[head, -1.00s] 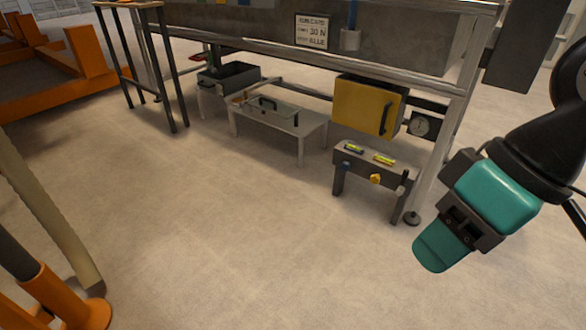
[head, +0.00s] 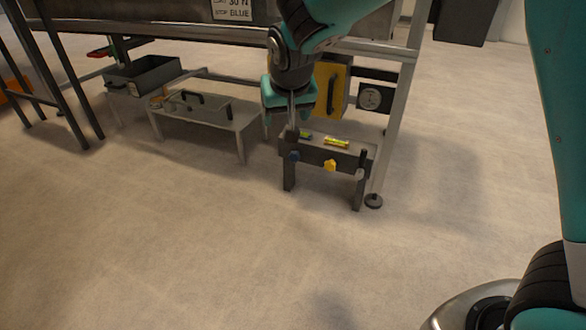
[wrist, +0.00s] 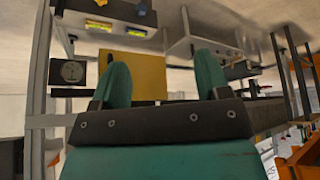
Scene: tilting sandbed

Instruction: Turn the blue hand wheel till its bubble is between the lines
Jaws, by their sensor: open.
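The blue hand wheel (head: 294,156) is on the front of a low dark stand (head: 318,154), near its left end. It also shows at the top edge of the wrist view (wrist: 144,8). A spirit level (head: 306,135) lies on the stand above it, partly covered by my gripper in the head view. The same level shows in the wrist view (wrist: 137,33), but its bubble and lines are too small to read. My gripper (head: 289,113) is open and empty, above the stand's left end in the head view and apart from the blue wheel.
A yellow hand wheel (head: 330,165) and second level (head: 336,142) are right of the blue ones. A low table (head: 216,121) stands left. The floor in front is clear.

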